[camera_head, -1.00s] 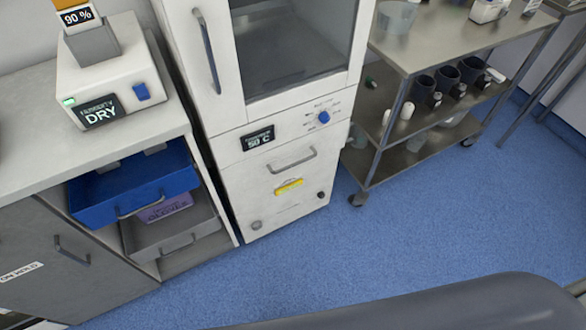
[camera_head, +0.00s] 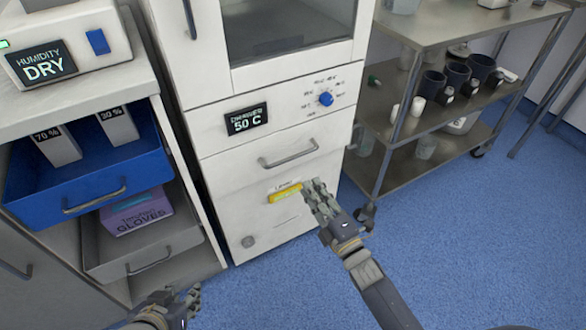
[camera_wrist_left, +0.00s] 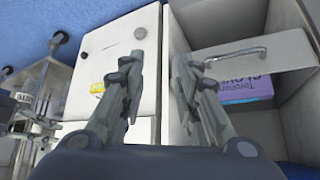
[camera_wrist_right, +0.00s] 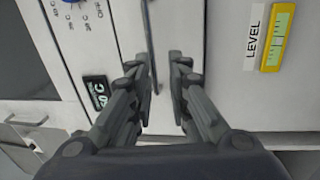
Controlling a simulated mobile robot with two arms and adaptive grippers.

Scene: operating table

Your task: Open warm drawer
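The white warming cabinet shows a 50 C display (camera_head: 246,121). Below it is a closed drawer front (camera_head: 235,168) with a grey bar handle (camera_head: 288,155). My right gripper (camera_head: 318,192) is in front of the cabinet, below and right of that handle. In the right wrist view its fingers (camera_wrist_right: 161,75) are apart and empty. The thin dark handle (camera_wrist_right: 151,45) appears there between and beyond the fingertips, not gripped. My left gripper (camera_head: 180,297) is low at the bottom edge, before the neighbouring drawers; its fingers (camera_wrist_left: 163,75) are apart and empty.
An open blue drawer (camera_head: 90,185) and an open grey drawer (camera_head: 150,250) holding a purple gloves box (camera_head: 137,213) stand left of the cabinet. A metal trolley (camera_head: 425,120) stands on the right. A yellow level gauge (camera_head: 284,193) is below the handle. Blue floor is clear in front.

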